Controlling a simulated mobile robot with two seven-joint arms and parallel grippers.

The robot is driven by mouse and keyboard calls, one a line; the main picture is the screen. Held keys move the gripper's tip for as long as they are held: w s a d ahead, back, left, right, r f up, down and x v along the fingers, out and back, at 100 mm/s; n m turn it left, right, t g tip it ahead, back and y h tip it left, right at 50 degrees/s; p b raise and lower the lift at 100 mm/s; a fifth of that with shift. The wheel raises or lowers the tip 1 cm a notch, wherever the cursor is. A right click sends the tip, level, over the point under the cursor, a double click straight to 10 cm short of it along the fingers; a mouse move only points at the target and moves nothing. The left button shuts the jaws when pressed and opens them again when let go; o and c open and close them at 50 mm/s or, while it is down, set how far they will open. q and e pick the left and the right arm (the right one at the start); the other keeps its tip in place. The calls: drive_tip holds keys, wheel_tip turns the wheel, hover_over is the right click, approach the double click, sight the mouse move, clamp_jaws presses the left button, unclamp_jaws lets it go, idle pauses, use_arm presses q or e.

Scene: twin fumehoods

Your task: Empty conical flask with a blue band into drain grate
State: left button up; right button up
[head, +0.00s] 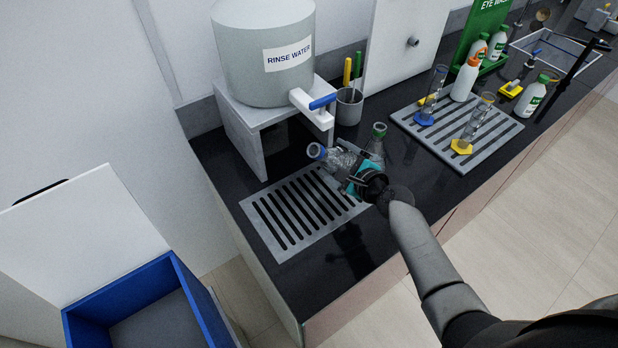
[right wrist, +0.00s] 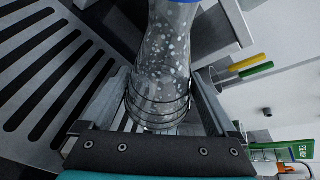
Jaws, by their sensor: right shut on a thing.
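The conical flask with a blue band (head: 338,160) is in my right gripper (head: 357,178). The flask lies tilted well over, its blue-banded mouth pointing left, above the back right part of the drain grate (head: 256,214). The right wrist view shows the clear flask (right wrist: 163,65) between both fingers, with pale specks on its glass. I cannot tell whether liquid is inside or running out. The slotted grate (right wrist: 58,75) is at left there. My left gripper is not in view.
A flask with a green band (head: 376,143) stands just behind my right gripper. The rinse water tank (head: 262,75) sits on a grey stand, its tap (head: 312,103) above the counter. A second rack (head: 478,150) holds two cylinders. A blue bin (head: 185,272) is at lower left.

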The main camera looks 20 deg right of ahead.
sight(329, 170)
drive_tip(key=m+y+b, duration=0.1)
drive_tip(key=a+f+m+g+y+b, duration=0.1)
drive_tip(key=m, duration=0.1)
drive_tip(key=f+m+y+b, duration=0.1)
drive_tip(key=shift+s+a+f+m+g, duration=0.15)
drive_tip(key=shift+s+a+m+g, duration=0.15)
drive_tip(key=shift+s+a, duration=0.1)
wheel_tip(329, 170, up, 3)
drive_tip(key=p, duration=0.3)
drive_tip(key=shift+a+r+m+y, duration=0.1)
drive_tip(key=shift+r+m+y, duration=0.1)
drive_tip(key=shift+m+y, duration=0.1)
drive_tip(key=shift+r+p, duration=0.15)
drive_tip(key=shift+p, duration=0.15)
drive_tip(key=shift+c, duration=0.9)
clamp_jaws()
drive_tip(key=shift+b, duration=0.3)
